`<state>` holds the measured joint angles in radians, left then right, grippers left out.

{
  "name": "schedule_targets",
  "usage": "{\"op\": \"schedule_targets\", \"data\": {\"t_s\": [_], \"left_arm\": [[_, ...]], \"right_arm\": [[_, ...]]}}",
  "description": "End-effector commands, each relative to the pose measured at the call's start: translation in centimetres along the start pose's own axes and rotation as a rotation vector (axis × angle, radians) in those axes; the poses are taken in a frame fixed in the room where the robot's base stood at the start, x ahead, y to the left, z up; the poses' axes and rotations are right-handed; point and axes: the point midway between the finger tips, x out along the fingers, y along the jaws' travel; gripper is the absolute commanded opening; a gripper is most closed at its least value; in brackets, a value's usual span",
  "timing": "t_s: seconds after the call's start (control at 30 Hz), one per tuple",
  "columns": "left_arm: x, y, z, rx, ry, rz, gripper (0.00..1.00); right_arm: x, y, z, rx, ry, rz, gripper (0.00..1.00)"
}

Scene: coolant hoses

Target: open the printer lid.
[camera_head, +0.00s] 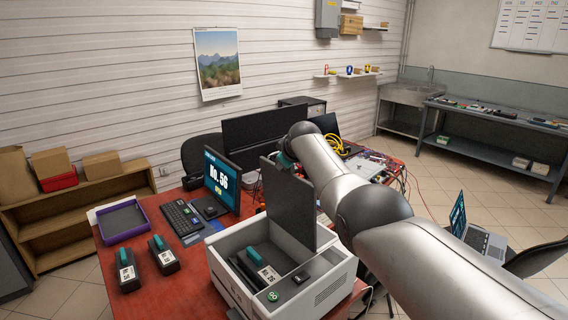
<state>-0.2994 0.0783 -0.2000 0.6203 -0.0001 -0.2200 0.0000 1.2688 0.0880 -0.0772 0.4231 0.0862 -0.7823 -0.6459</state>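The white printer (327,284) stands at the front of the red table. Its dark lid (289,205) is raised, standing roughly upright at the back of the opening. Inside the open bay lies a dark cartridge with a teal grip and a white label (268,274). My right arm comes in from the lower right and reaches over the printer's right side to behind the lid. Its wrist end is near the lid's top left edge. The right gripper's fingers are hidden, so I cannot tell whether they touch the lid. My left gripper is not in view.
Two labelled cartridges (127,271) (163,255) stand on the table (190,288) left of the printer. Behind them are a purple-rimmed tray (122,220), a keyboard (181,219) and a monitor reading "No.56" (222,180). Cables and electronics lie behind my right arm.

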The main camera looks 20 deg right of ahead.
Motion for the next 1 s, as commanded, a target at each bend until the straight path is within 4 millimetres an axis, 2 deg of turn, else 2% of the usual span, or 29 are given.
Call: {"op": "schedule_targets", "data": {"t_s": [0.03,0.3,0.33,0.5,1.0], "left_arm": [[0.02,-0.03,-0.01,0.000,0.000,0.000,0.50],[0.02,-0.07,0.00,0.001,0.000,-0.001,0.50],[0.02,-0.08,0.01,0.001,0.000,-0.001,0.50],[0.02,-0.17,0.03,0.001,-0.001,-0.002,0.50],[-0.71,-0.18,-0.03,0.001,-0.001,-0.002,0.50]], "right_arm": [[0.19,0.02,0.59,-0.005,-0.011,0.001,0.00],[0.24,-0.07,0.69,-0.006,-0.014,-0.001,0.00],[0.24,-0.08,0.71,-0.006,-0.014,-0.001,0.32],[0.19,-0.09,0.53,-0.004,-0.011,-0.002,0.49],[-0.46,0.06,0.12,-0.002,-0.005,0.000,0.49]]}}
